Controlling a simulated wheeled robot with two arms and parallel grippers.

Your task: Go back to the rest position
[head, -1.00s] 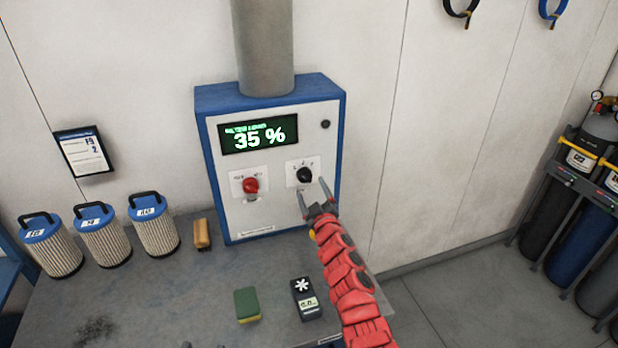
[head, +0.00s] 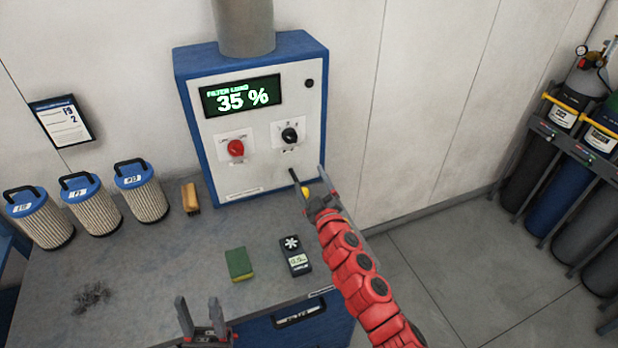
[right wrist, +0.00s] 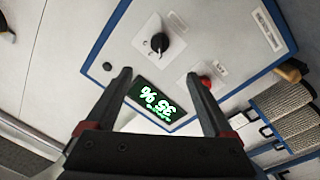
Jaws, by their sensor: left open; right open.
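My right gripper (head: 308,182) is open and empty, in front of and below the black knob (head: 290,136) on the control box (head: 258,168). Its two fingers (right wrist: 165,98) frame the box's display in the right wrist view, with nothing between them. My left gripper (head: 199,316) is open and empty at the bottom of the head view, over the near part of the bench. The box's display (head: 240,96) reads "FILTER LOAD 35 %". A red knob (head: 236,148) sits left of the black one.
Three filter cartridges (head: 92,210) stand at the bench's left. A wooden-handled brush (head: 190,198), a green-yellow sponge (head: 239,264) and a dark handheld meter (head: 295,256) lie on the bench (head: 160,265). Gas cylinders (head: 560,175) stand at right. The floor (head: 455,270) between is clear.

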